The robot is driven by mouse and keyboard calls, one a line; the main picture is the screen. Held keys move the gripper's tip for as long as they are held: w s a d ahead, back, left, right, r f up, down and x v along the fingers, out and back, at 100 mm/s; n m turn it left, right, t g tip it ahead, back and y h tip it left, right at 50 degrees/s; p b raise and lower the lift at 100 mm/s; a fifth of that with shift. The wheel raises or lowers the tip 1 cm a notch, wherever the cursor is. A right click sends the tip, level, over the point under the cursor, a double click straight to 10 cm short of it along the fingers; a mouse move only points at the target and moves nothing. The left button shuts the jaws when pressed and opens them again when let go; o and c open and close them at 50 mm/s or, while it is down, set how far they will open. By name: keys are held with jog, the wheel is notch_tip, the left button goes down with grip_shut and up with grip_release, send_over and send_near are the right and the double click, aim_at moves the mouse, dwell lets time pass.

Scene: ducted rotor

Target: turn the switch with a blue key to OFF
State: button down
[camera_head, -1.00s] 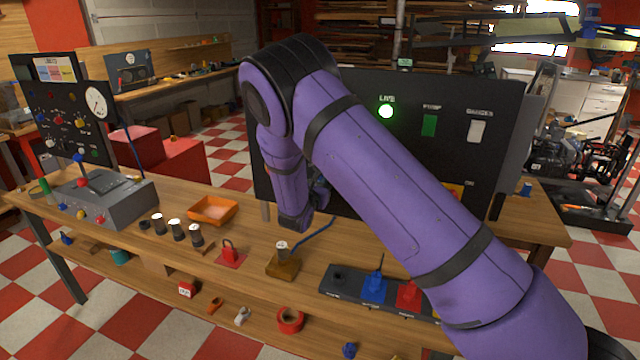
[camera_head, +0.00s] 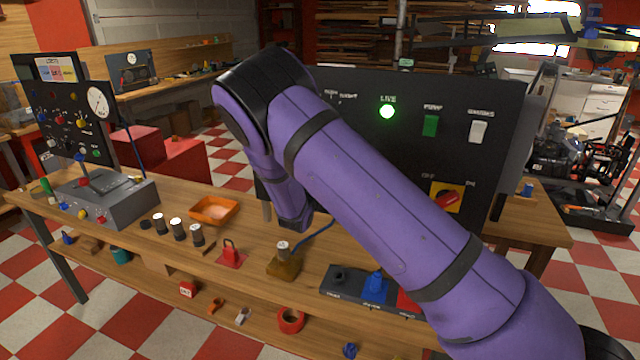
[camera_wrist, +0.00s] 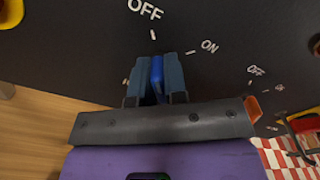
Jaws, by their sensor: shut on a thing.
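In the wrist view my gripper (camera_wrist: 155,78) is shut on the blue key (camera_wrist: 157,72), one finger on each side of it, against the black panel (camera_wrist: 75,50). The visible edge of the key runs up the picture, roughly in line with the tick under the OFF label (camera_wrist: 145,9). The ON label (camera_wrist: 209,46) and its tick lie up and to the right. The fingers hide much of the key and its base. In the head view my arm hides the gripper and the blue-key switch; the panel (camera_head: 350,115) stands behind the arm.
A second OFF label (camera_wrist: 256,71) lies to the right on the panel in the wrist view. In the head view the panel carries a lit green LIVE lamp (camera_head: 387,112), a green rocker (camera_head: 430,125), a white rocker (camera_head: 478,131) and a red knob (camera_head: 447,200). A red padlock (camera_head: 231,256) stands on the bench.

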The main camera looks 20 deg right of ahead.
jog(key=shift+n, duration=0.3)
jog(key=c, duration=1.2)
grip_release()
jog(key=shift+o, duration=0.2)
jog(key=shift+s+a, duration=0.1)
jog(key=v, duration=1)
jog(key=shift+s+a, duration=0.15)
jog(key=shift+s, duration=0.1)
